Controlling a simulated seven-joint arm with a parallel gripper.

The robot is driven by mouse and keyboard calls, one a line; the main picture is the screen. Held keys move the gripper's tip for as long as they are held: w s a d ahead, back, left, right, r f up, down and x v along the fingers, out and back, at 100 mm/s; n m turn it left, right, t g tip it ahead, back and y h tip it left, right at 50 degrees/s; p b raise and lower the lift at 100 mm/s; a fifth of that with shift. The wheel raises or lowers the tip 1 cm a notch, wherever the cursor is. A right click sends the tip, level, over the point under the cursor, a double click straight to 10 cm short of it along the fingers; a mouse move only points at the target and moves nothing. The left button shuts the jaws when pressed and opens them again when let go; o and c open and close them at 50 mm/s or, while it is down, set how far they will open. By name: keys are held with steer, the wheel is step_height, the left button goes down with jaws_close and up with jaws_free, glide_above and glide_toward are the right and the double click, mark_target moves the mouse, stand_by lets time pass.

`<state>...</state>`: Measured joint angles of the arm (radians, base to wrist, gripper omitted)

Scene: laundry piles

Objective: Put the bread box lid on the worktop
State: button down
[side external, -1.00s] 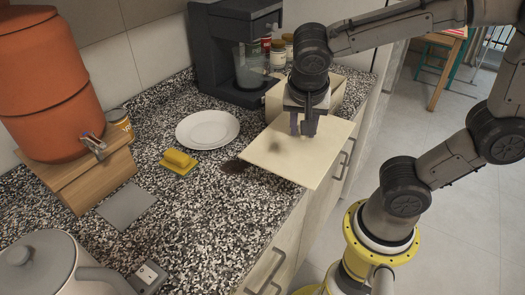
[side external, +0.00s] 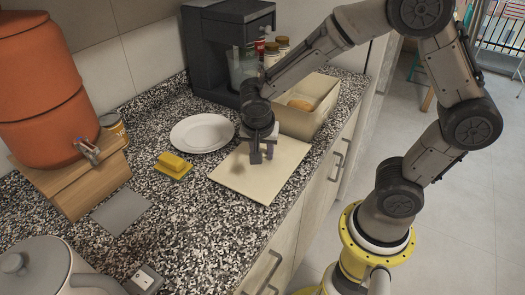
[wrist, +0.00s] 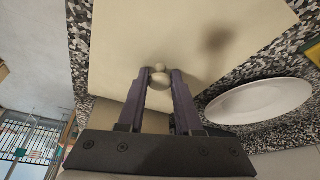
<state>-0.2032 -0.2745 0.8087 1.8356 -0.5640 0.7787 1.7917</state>
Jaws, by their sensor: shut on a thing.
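The bread box lid (side external: 245,182) is a flat cream square panel. It lies flat on, or just over, the speckled worktop (side external: 190,232), in front of the bread box; I cannot tell if it fully touches. My gripper (side external: 262,156) is over the lid, pointing down. In the wrist view my gripper (wrist: 160,75) is shut on the lid's small round knob (wrist: 160,79), and the lid (wrist: 125,40) fills the upper middle. The bread box (side external: 292,122) stands open behind the lid, with a brown loaf (side external: 300,102) inside.
A white plate (side external: 202,132) lies left of the lid, close to it. A yellow sponge (side external: 174,163) lies farther left. A coffee machine (side external: 222,50) and jars (side external: 272,50) stand at the back. The worktop's front edge runs close to the lid's right side.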

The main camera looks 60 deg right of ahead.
steer(key=shift+f, duration=0.1)
steer(key=c, duration=0.6)
jaws_free()
steer(key=v, duration=1.2)
steer(key=shift+s+d+r+n+t+y, duration=0.35)
steer(key=shift+s+r+n+t+y, duration=0.25)
steer(key=shift+s+n, duration=1.7)
steer(key=shift+s+d+r+n+t+y, duration=0.45)
steer(key=shift+s+n+t+y, duration=0.3)
steer(key=shift+s+n, duration=1.55)
steer(key=shift+s+d+r+n+t+y, duration=0.3)
steer(key=shift+s+r+n+t+y, duration=0.3)
steer(key=shift+s+n, duration=1.65)
steer(key=shift+f, duration=0.1)
